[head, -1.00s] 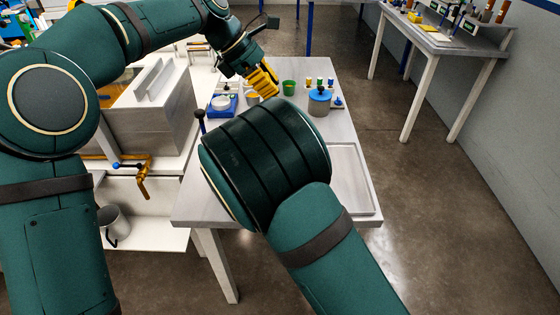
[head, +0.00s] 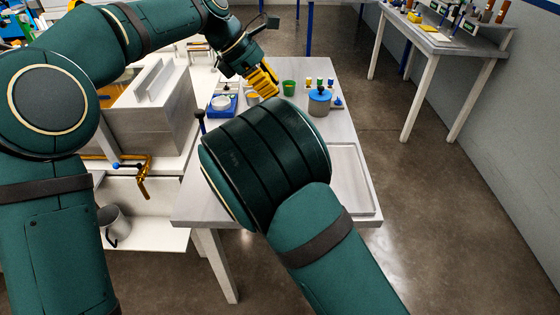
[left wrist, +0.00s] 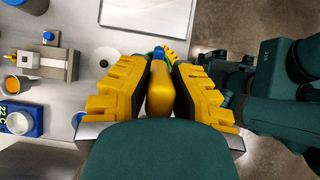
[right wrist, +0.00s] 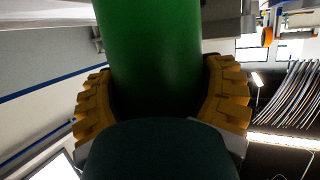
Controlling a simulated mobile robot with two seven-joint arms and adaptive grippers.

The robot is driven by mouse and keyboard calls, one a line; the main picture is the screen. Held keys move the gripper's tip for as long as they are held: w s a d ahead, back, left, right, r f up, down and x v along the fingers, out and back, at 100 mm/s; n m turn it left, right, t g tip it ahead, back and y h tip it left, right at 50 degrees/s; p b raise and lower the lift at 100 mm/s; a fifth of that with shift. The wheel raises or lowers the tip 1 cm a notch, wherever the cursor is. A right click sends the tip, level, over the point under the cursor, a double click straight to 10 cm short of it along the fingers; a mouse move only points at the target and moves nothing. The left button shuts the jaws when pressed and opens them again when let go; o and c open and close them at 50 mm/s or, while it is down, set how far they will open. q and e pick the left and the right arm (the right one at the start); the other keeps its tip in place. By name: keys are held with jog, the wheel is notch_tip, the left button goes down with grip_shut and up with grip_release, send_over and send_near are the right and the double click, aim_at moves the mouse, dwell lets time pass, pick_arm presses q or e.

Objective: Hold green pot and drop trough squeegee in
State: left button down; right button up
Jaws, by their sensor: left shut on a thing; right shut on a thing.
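My left gripper (head: 262,80) is shut on a yellow handle-like piece, which I take for the trough squeegee (left wrist: 160,92); it lies between the fingers in the left wrist view, its far end hard to make out. My right gripper (right wrist: 163,95) is shut around a smooth green cylinder, the green pot (right wrist: 152,45), in the right wrist view. In the head view the green pot (head: 289,88) shows at the table, just right of the left fingers. My right arm hides the right gripper there. The pot's inside is too small to tell.
A grey pot with a blue lid (head: 319,104) and several small capped bottles stand right of the green pot. A blue scale (head: 222,105) is to its left. A large grey bath (head: 150,115) is at left. A flat tray (head: 352,180) lies on the table's near right.

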dwell(0.3)
pick_arm(q)
jog(key=f+n+y, duration=0.1)
jog(key=d+f+n, duration=0.1)
jog(key=d+f+n+t+y, duration=0.1)
jog(key=f, duration=0.1)
jog(key=shift+d+y, duration=0.25)
jog(key=shift+y, duration=0.05)
jog(key=f+n+y, duration=0.1)
jog(key=n, duration=0.1)
jog(key=shift+d+f+n+y, duration=0.2)
jog(key=shift+f+n+y, duration=0.1)
jog(key=shift+f+y, duration=0.1)
notch_tip(320, 180, down, 12)
dwell(0.9)
dwell(0.3)
jog(key=c, duration=1)
grip_release()
jog(key=shift+o, duration=0.2)
